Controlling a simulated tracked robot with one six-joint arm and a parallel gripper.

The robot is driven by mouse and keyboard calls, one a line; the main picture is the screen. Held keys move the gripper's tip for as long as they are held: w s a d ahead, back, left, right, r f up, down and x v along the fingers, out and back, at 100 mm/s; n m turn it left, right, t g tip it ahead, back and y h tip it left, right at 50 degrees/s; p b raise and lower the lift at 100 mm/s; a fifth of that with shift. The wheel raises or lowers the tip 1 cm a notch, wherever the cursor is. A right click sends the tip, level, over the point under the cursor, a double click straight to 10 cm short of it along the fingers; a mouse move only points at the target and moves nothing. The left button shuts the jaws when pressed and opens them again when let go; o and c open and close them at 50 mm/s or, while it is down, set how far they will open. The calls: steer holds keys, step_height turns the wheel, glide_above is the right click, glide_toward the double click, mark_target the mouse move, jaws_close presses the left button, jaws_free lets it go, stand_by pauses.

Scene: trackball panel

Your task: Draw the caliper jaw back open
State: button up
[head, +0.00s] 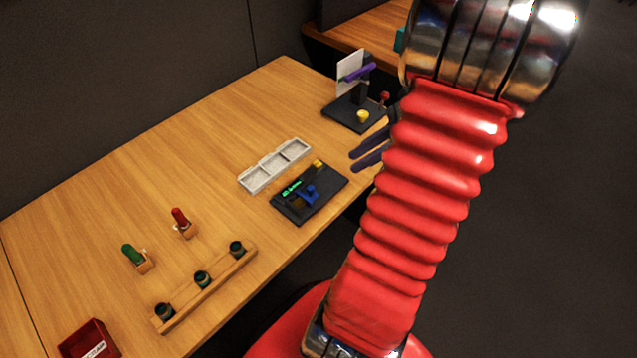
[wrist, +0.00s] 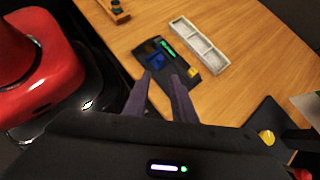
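A dark board (head: 286,207) lies near the front edge of the wooden table, with a blue piece (head: 311,191), a green strip (head: 291,188) and a yellow block (head: 318,164) on it. It looks like the caliper station; which piece is the jaw is too small to tell. In the wrist view the blue piece (wrist: 157,61) and green strip (wrist: 168,48) show beyond my fingertips, with the yellow block (wrist: 193,72) to the right. My gripper (head: 353,161) is open and empty, right of the board in the head view. Its two purple fingers stand apart in the wrist view (wrist: 161,77).
A pale three-compartment tray (head: 249,185) lies behind the board. A second dark base (head: 341,120) with a purple part and a yellow knob stands farther back. At left are a wooden rack (head: 222,277), green and red handled pieces, and a red bin (head: 78,341).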

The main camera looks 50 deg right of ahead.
mark_target(313, 188)
steer(key=x, duration=1.4)
steer(key=shift+r, duration=0.1)
steer(key=shift+c, duration=0.4)
jaws_close()
